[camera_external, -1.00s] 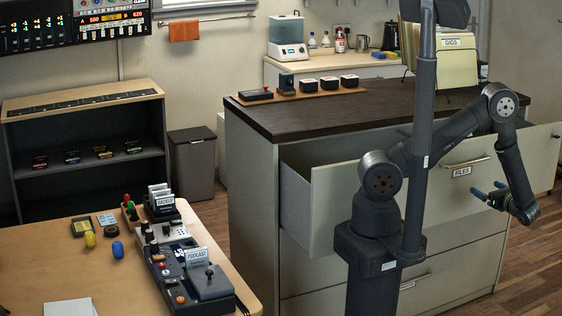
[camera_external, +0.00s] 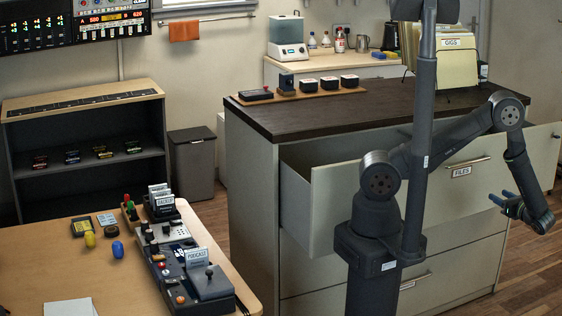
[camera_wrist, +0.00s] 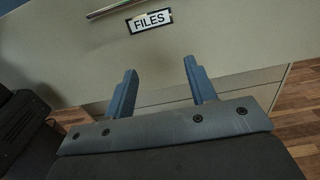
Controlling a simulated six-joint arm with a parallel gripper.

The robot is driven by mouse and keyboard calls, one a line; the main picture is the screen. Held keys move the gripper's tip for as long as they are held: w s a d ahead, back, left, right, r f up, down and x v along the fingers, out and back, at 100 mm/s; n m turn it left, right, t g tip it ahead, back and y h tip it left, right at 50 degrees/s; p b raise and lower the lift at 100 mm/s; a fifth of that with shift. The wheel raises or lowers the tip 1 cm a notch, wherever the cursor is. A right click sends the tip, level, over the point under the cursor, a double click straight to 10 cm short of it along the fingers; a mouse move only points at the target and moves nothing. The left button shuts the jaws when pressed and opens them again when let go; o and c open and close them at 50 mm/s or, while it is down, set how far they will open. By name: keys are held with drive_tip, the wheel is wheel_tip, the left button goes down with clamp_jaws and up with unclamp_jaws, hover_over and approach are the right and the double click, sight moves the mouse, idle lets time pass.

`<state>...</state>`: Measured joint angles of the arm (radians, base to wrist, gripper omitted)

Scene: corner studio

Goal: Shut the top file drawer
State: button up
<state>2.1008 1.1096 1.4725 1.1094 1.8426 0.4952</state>
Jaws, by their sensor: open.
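The top file drawer (camera_external: 345,205) is pulled well out of the cabinet (camera_external: 255,190). Its pale front carries a bar handle (camera_external: 467,162) and a FILES label (camera_external: 461,171); the label also shows in the wrist view (camera_wrist: 149,20). My gripper (camera_external: 501,199) is open and empty, in front of the drawer front, below and right of the handle. In the wrist view the two blue fingers (camera_wrist: 159,75) stand apart, pointing at the drawer front below the label. I cannot tell whether they touch it. My arm hides part of the drawer.
A closed lower drawer (camera_external: 420,275) sits under the open one. The dark cabinet top (camera_external: 330,112) bears a wooden tray (camera_external: 305,95) and a folder rack (camera_external: 455,60). A desk (camera_external: 45,260) with audio gear stands at the left. Wood floor (camera_external: 535,250) is clear at the right.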

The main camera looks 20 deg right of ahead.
drive_tip(key=shift+a+f, duration=0.1)
drive_tip(key=shift+a, duration=0.1)
drive_tip(key=c, duration=0.4)
drive_tip(key=shift+m, duration=0.3)
drive_tip(key=a+f, duration=0.1)
drive_tip(key=a, duration=0.2)
drive_tip(key=a+f, duration=0.1)
drive_tip(key=a, duration=0.2)
drive_tip(key=a+f, duration=0.1)
drive_tip(key=a, duration=0.2)
drive_tip(key=shift+s+a, duration=0.15)
drive_tip(key=shift+a, duration=0.05)
clamp_jaws()
approach(415, 196)
drive_tip(key=w, duration=0.7)
drive_tip(key=w, duration=2.4)
drive_tip(key=shift+w, duration=0.3)
drive_tip(key=shift+r+n, duration=0.1)
drive_tip(key=shift+n, duration=0.3)
